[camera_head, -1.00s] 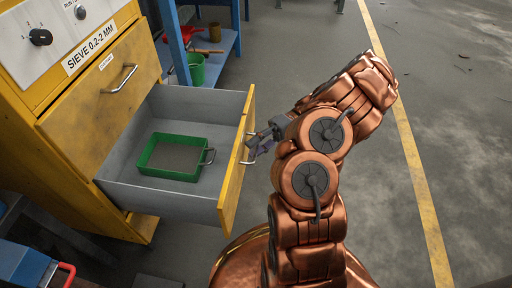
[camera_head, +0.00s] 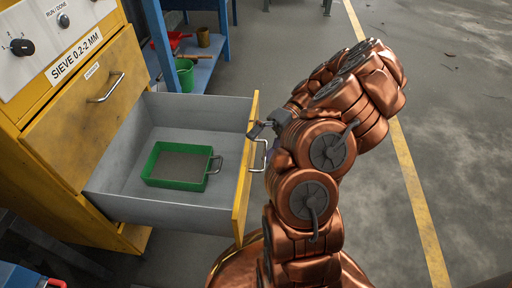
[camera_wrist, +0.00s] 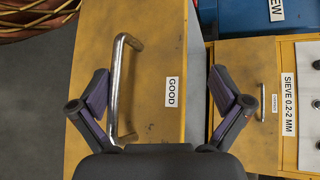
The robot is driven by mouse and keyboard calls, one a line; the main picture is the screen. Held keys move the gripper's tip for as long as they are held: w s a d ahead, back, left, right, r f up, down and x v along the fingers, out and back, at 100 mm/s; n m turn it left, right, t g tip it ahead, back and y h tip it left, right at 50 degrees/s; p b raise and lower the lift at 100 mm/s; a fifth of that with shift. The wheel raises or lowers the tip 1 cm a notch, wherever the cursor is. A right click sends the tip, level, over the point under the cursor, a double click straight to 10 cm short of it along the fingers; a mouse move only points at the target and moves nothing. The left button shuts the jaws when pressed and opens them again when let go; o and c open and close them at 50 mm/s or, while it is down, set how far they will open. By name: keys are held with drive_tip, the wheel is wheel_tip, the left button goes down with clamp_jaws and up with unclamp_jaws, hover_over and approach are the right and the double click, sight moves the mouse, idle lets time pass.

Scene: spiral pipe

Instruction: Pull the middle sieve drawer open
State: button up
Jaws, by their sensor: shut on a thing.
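The open drawer (camera_head: 110,207) is grey inside with a yellow front. It stands far out of the yellow cabinet, below a shut yellow drawer (camera_head: 85,110). Its metal handle (camera_head: 260,156) is on the outer face. In the wrist view this handle (camera_wrist: 117,85) runs upright beside a "GOOD" label (camera_wrist: 172,91). My gripper (camera_head: 262,131) is at the drawer front, near the handle. In the wrist view its two fingers (camera_wrist: 162,92) stand apart, with the handle between them and nearer the left finger. I cannot tell whether either finger touches it.
A green sieve tray (camera_head: 180,166) with a small handle lies in the open drawer. A blue shelf (camera_head: 190,72) holding a green bucket (camera_head: 184,75) stands behind. The grey floor to the right, with a yellow line (camera_head: 400,150), is clear.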

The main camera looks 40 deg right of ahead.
drive_tip(key=w+r, duration=0.1)
drive_tip(key=r, duration=0.1)
drive_tip(key=w+a+r+t+y, duration=0.1)
drive_tip(key=r, duration=0.2)
drive_tip(key=w+r+y, duration=0.1)
drive_tip(key=r, duration=0.1)
drive_tip(key=shift+a+r, duration=0.2)
drive_tip(key=shift+a, duration=0.2)
drive_tip(key=shift+g+h, duration=0.5)
drive_tip(key=shift+h, duration=0.4)
drive_tip(key=s+f, duration=0.1)
drive_tip(key=s+d+f, duration=0.1)
drive_tip(key=f, duration=0.1)
drive_tip(key=s+f, duration=0.1)
drive_tip(key=f, duration=0.1)
drive_tip(key=shift+s+d, duration=0.15)
drive_tip(key=shift+d, duration=0.2)
drive_tip(key=shift+d+f, duration=0.15)
drive_tip(key=shift+d, duration=0.6)
drive_tip(key=c, duration=0.4)
drive_tip(key=shift+d+f, duration=0.1)
drive_tip(key=shift+d, duration=0.15)
drive_tip(key=c, duration=0.3)
drive_tip(key=shift+d+p, duration=0.4)
drive_tip(key=shift+d, duration=0.4)
drive_tip(key=shift+d+f+p, duration=0.1)
drive_tip(key=shift+d+p, duration=0.35)
drive_tip(key=shift+p, duration=0.65)
